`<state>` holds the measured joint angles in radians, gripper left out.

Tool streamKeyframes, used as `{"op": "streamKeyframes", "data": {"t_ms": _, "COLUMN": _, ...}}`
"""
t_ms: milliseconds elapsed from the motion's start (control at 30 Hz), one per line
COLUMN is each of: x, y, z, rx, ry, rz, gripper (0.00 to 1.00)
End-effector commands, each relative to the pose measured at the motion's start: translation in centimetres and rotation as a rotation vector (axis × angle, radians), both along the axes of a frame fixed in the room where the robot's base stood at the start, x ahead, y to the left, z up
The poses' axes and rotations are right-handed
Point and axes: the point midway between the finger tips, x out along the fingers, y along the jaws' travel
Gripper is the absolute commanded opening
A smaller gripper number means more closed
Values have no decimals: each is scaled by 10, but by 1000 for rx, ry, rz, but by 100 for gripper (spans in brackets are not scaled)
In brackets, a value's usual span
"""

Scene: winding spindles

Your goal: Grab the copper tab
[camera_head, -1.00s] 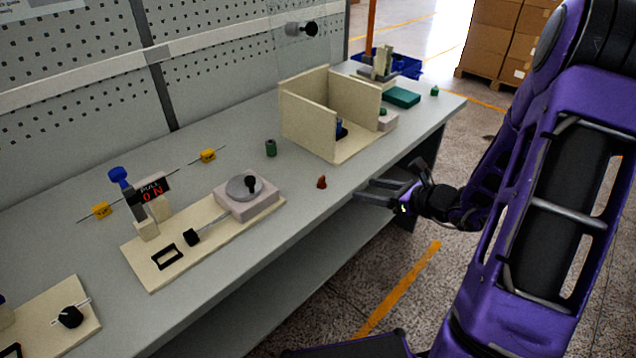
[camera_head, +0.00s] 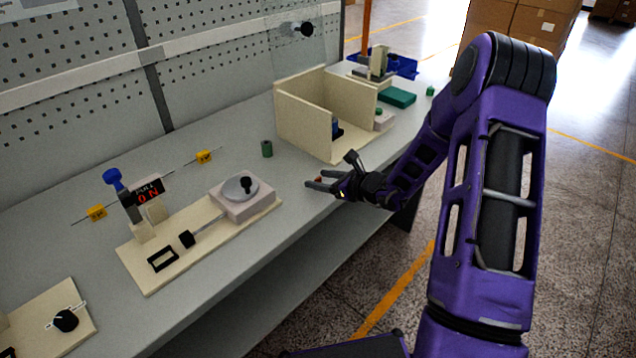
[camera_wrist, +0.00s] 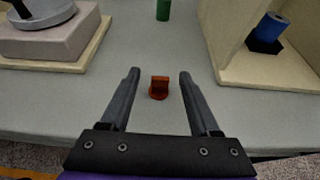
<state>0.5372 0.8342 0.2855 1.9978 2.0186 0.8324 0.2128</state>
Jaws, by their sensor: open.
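The copper tab (camera_wrist: 159,86) is a small reddish-brown piece with an upright part on a wider foot, standing on the grey bench. In the wrist view it sits between the tips of my gripper (camera_wrist: 158,76), nearer the left finger, with space on both sides. My gripper's fingers are open and empty. In the head view my gripper (camera_head: 312,180) reaches over the front edge of the bench, and only a bit of the tab (camera_head: 319,179) shows past the fingers. I cannot tell the height of the fingertips above the bench.
A cream walled box (camera_head: 301,117) with a blue cylinder (camera_wrist: 272,27) stands to the right. A cream board with a grey disc (camera_head: 240,187) lies to the left. A green cylinder (camera_head: 267,149) stands behind the tab. The bench (camera_head: 292,238) around the tab is clear.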

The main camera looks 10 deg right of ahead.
Motion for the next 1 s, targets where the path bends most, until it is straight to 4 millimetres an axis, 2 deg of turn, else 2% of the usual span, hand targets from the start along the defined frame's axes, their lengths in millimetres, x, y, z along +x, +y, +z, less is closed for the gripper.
{"op": "streamKeyframes", "data": {"t_ms": 133, "x": 10, "y": 7, "z": -6, "rx": 0, "ry": 1, "rz": 0, "gripper": 62}}
{"op": "streamKeyframes", "data": {"t_ms": 367, "x": 10, "y": 7, "z": -6, "rx": 0, "ry": 1, "rz": -1, "gripper": 62}}
{"op": "streamKeyframes", "data": {"t_ms": 700, "x": 10, "y": 7, "z": -6, "rx": 0, "ry": 1, "rz": -1, "gripper": 1}}
{"op": "streamKeyframes", "data": {"t_ms": 1000, "x": 10, "y": 7, "z": -6, "rx": 0, "ry": 1, "rz": -1, "gripper": 0}}
